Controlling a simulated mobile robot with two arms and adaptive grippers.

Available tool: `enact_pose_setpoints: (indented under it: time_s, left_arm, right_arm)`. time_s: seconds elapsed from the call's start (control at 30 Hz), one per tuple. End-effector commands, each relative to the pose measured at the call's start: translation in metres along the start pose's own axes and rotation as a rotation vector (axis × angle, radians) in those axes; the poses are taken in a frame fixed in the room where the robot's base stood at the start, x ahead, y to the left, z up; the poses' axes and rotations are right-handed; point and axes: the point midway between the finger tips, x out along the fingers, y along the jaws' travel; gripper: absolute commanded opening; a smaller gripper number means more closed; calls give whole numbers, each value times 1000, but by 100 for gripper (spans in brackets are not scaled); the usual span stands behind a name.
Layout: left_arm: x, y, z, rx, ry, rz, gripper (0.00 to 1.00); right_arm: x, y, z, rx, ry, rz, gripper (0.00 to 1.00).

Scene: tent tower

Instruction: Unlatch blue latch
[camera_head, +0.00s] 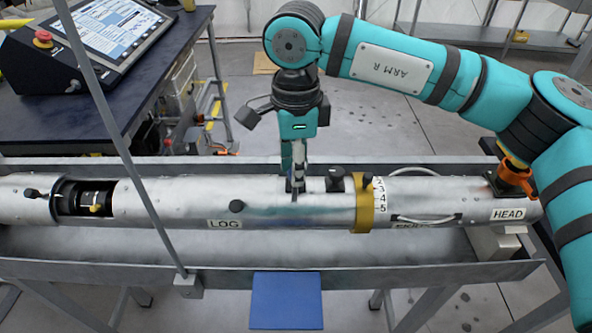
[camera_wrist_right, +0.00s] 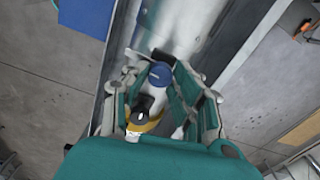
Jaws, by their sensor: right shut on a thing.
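A long silvery tube (camera_head: 180,200) labelled LOG and HEAD lies in a metal trough. My right gripper (camera_head: 298,183) points down at the tube's middle, left of a yellow band (camera_head: 363,205). In the right wrist view my right gripper (camera_wrist_right: 165,82) is shut on a slender pale piece with a round blue end (camera_wrist_right: 160,73). The fingers hide the contact. My left gripper is not in view.
Dark knobs (camera_head: 237,206) stand out from the tube, one (camera_head: 336,178) close right of the gripper. A thin grey post (camera_head: 115,130) crosses the left side. A blue panel (camera_head: 286,300) hangs at the trough's front. A console (camera_head: 100,40) stands behind left.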

Motion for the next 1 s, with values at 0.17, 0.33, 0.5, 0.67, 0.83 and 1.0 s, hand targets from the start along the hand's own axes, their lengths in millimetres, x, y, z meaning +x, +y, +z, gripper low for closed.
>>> enact_pose_setpoints:
  time_s: [0.17,0.33,0.5,0.67,0.83,1.0]
  left_arm:
    - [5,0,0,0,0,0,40]
    - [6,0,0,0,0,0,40]
    - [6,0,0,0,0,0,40]
    - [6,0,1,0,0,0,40]
    - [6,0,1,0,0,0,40]
    - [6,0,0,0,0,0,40]
  right_arm:
    - [0,0,0,-52,-1,-2,0]
    - [0,-1,0,-73,-1,-2,0]
    - [-1,-1,0,-77,-1,-2,0]
    - [-1,-1,0,-77,-1,-2,0]
    - [-1,-1,0,-76,-1,-2,40]
    - [0,0,0,-76,-1,-1,48]
